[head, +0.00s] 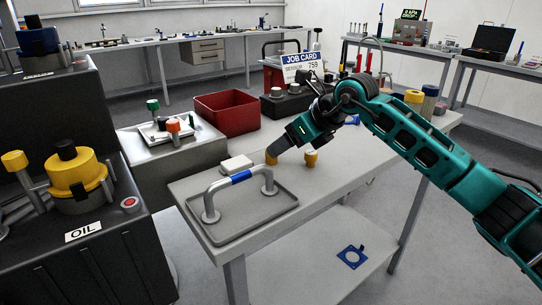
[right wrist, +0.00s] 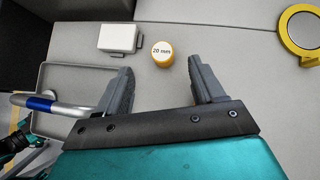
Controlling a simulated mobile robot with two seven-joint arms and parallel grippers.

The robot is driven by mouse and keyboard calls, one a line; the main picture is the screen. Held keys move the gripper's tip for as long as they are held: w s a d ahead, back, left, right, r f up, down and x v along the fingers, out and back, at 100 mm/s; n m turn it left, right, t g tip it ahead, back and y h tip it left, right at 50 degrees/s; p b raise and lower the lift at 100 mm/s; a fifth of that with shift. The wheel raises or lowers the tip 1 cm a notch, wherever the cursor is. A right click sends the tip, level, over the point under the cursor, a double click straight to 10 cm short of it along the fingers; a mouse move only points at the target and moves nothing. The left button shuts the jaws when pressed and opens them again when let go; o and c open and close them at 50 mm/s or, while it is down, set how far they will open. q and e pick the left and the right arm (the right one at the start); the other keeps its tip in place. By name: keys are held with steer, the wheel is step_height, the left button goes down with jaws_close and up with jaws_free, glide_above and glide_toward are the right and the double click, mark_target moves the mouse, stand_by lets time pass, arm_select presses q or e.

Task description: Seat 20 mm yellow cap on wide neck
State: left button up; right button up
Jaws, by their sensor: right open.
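The yellow cap (right wrist: 162,58), with a white top marked "20 mm", stands on the grey bench in the right wrist view. It lies just ahead of the gap between my right fingers. In the head view a yellow cap (head: 271,158) shows, partly hidden by my right gripper (head: 283,149). My right gripper also shows in the right wrist view (right wrist: 162,72), open with nothing between its fingers. At the left of the head view, a yellow housing (head: 82,177) with a dark stub (head: 66,150) sits above an OIL label; I cannot tell which neck is the wide one.
A white block (head: 237,163) stands beside the cap. A grey tray (head: 250,222) with a blue-gripped handle (head: 240,178) fills the bench's near end. Another yellow piece (head: 311,160) stands right of the gripper. A red bin (head: 227,112) is behind. A blue part (head: 352,257) lies on the lower shelf.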

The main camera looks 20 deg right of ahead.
steer(key=shift+x, duration=3.1)
steer(key=shift+w+d+r, duration=0.1)
steer(key=shift+w, duration=0.05)
steer(key=shift+c, duration=0.3)
steer(key=c, duration=1)
